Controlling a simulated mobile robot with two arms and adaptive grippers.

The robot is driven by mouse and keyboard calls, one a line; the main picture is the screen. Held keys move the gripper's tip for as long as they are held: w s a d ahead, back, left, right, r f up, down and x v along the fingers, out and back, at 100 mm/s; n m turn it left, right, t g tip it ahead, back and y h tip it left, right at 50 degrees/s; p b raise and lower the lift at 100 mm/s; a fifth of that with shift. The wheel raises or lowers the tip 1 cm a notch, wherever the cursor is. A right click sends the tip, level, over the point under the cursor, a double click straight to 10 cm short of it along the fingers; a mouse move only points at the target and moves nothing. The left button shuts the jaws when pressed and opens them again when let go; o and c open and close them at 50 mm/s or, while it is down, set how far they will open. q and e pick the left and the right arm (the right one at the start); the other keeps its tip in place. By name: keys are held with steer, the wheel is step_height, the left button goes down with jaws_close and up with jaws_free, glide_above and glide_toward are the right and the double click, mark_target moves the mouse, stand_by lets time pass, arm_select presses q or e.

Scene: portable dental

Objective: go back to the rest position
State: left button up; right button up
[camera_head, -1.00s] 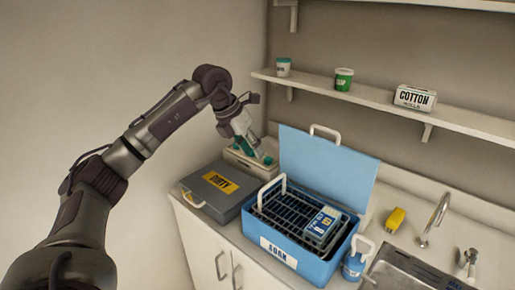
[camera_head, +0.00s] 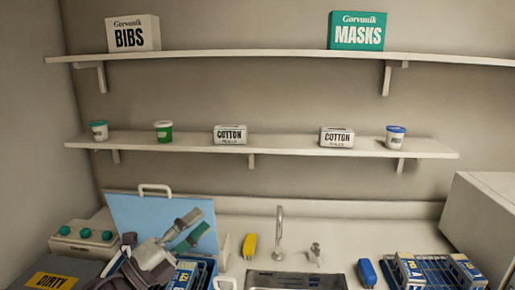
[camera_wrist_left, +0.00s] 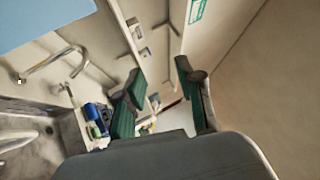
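My left gripper (camera_head: 194,228) is low in the head view, in front of the raised light-blue lid (camera_head: 125,212) of the blue soak box. Its two green-padded fingers are apart with nothing between them. In the left wrist view the fingers (camera_wrist_left: 158,72) are also spread and empty. The gripper and wrist hide much of the soak box (camera_head: 209,262). My right gripper is not in view.
A grey box labelled DIRTY (camera_head: 52,281) and a case with green knobs (camera_head: 84,236) stand at left. The tap (camera_head: 279,232) and sink (camera_head: 295,281) are right of the gripper. A blue rack (camera_head: 433,270) is farther right. Two shelves cross the wall above.

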arm_select(q)
steer(key=s+a+f+n+y, duration=0.4)
steer(key=a+f+n+y, duration=0.1)
steer(key=f+n+y, duration=0.5)
steer(key=s+a+f+n+y, duration=0.3)
steer(key=a+f+n+y, duration=0.5)
steer(key=n, duration=0.5)
steer(key=s+d+f+n+g+h, duration=0.1)
steer(key=s+d+f+n+g, duration=0.15)
steer(key=s+f+g, duration=0.65)
steer(key=s+d+f+n+g+h, duration=0.1)
steer(key=s+d+f+g+h, duration=0.15)
steer(key=s+f, duration=0.8)
steer(key=s+f+g, duration=0.1)
steer(key=s+f, duration=0.2)
steer(key=f, duration=0.9)
steer(key=s+f+g, duration=0.1)
steer(key=s+f, duration=0.1)
steer(key=f, duration=0.9)
steer(key=s+a+f+y, duration=0.1)
steer(key=s+a+f, duration=0.1)
steer(key=s+f, duration=1.3)
steer(key=shift+s+a+f+m+g, duration=0.15)
steer(key=shift+s+a+m+g, duration=0.25)
steer(key=shift+s, duration=0.2)
